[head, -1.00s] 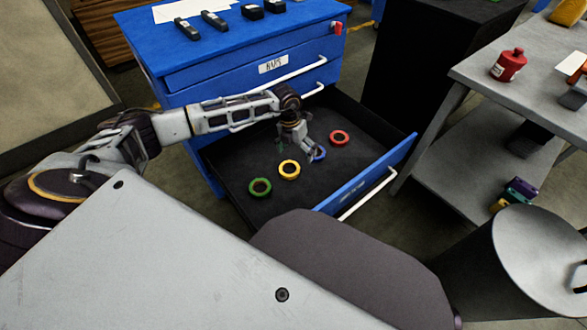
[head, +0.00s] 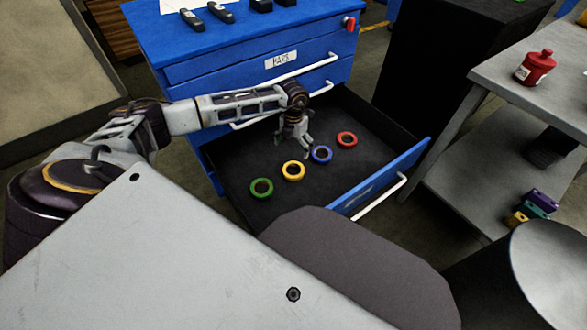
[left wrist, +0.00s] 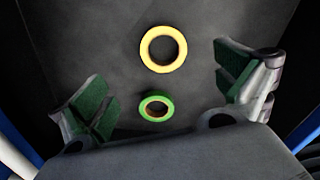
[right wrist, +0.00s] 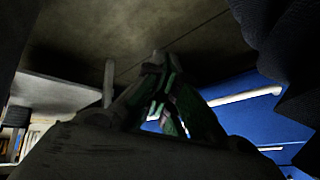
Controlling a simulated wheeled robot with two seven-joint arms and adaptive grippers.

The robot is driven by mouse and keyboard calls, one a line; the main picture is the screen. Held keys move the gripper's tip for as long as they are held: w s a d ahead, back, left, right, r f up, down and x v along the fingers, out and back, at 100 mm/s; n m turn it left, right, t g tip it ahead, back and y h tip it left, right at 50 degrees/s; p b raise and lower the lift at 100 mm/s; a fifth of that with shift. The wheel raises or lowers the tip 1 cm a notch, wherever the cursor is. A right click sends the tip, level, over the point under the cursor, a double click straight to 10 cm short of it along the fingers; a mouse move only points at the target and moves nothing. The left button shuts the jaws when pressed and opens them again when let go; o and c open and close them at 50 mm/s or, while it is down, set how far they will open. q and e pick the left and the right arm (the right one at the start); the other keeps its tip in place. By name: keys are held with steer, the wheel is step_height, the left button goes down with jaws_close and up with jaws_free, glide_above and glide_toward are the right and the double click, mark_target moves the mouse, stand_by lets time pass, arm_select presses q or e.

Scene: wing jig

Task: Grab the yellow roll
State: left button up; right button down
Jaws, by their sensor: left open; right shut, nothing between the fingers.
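The yellow roll (head: 285,173) lies flat in the open black drawer (head: 245,158), between the green and blue rolls. My left gripper (head: 294,142) is open and empty above the drawer, just behind the yellow roll in the head view. In the left wrist view, the yellow roll (left wrist: 163,68) is at the top centre, beyond the gap between the open left fingers (left wrist: 165,95). My right gripper (right wrist: 160,75) is shut and empty in the right wrist view, away from the rolls. It does not show in the head view.
A green roll (head: 261,195), a blue roll (head: 321,162) and a red roll (head: 347,146) lie in the same drawer. The drawer's blue front (head: 385,178) and white handle (head: 380,199) stand at its near right side. A grey shelf unit (head: 490,170) is farther right.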

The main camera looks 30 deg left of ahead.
arm_select(q)
steer(key=b, duration=0.2)
glide_above(294, 172)
steer(key=f, duration=0.6)
steer(key=shift+w+a+f, duration=0.15)
steer(key=shift+a+f, duration=0.05)
steer(key=shift+f, duration=0.6)
arm_select(e)
steer(key=shift+w+a+f+t+y, duration=0.1)
steer(key=shift+a+f+t+y, duration=0.1)
steer(key=shift+f, duration=0.75)
steer(key=shift+a+f+t+y, duration=0.1)
steer(key=shift+a+f, duration=0.05)
steer(key=shift+f, duration=0.75)
arm_select(q)
steer(key=shift+f+b, duration=0.1)
steer(key=shift+b, duration=0.2)
